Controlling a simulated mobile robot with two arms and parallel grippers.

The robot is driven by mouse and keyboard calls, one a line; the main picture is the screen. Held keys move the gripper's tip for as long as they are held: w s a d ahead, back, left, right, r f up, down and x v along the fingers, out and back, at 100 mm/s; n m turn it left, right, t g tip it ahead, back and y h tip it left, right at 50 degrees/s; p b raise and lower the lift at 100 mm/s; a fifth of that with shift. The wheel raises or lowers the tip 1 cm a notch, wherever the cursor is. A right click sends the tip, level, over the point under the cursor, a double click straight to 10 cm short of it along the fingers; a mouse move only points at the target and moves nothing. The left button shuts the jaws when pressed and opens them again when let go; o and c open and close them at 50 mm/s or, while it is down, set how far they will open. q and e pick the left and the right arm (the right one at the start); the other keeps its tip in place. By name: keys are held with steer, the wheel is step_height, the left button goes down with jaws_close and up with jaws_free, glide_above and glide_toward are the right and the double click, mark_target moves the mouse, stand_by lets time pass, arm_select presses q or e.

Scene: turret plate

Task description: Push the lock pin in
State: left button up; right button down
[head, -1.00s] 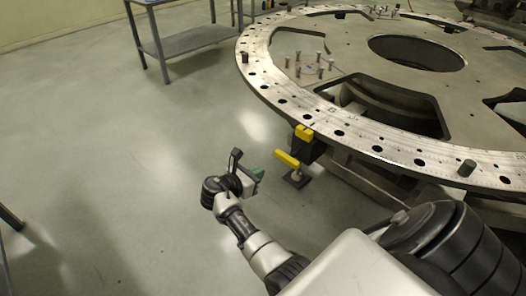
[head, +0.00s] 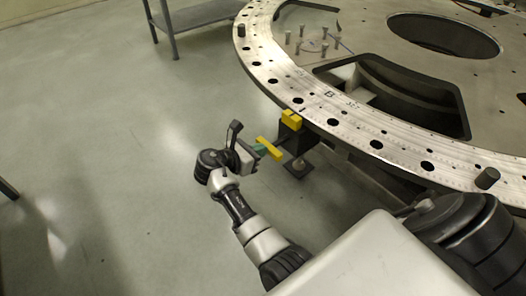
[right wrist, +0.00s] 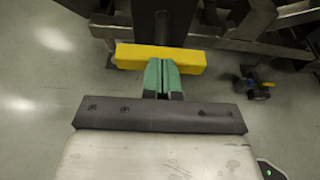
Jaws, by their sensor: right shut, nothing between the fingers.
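The lock pin shows as a yellow crossbar handle (head: 269,148) on a dark shaft, beside the dark bracket under the plate's rim. A yellow block (head: 291,118) sits on top of that bracket at the rim. My right gripper (head: 261,148) has green fingers and is shut and empty, with its tips right at the crossbar. In the right wrist view, the fingers (right wrist: 162,68) overlap the near edge of the yellow crossbar (right wrist: 185,59) around its middle. I cannot tell whether they touch it. The shaft (right wrist: 163,25) runs away behind the crossbar. My left gripper is out of view.
The large turret plate (head: 340,122), with holes and marks along its rim, fills the upper right. Its dark support frame (right wrist: 270,45) stands beyond the crossbar. A grey table (head: 200,18) stands at the top left. The floor to the left is clear.

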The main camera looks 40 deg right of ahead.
mark_target(269, 145)
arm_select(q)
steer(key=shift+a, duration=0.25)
arm_select(e)
steer(key=shift+a+r, duration=0.1)
steer(key=d+p, duration=0.1)
steer(key=d, duration=0.1)
steer(key=d+p, duration=0.1)
steer(key=d, duration=0.1)
steer(key=shift+w+r+p, duration=0.15)
steer(key=shift+p, duration=0.2)
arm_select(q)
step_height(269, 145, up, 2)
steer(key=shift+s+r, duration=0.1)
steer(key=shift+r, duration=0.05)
arm_select(e)
steer(key=shift+a, duration=0.1)
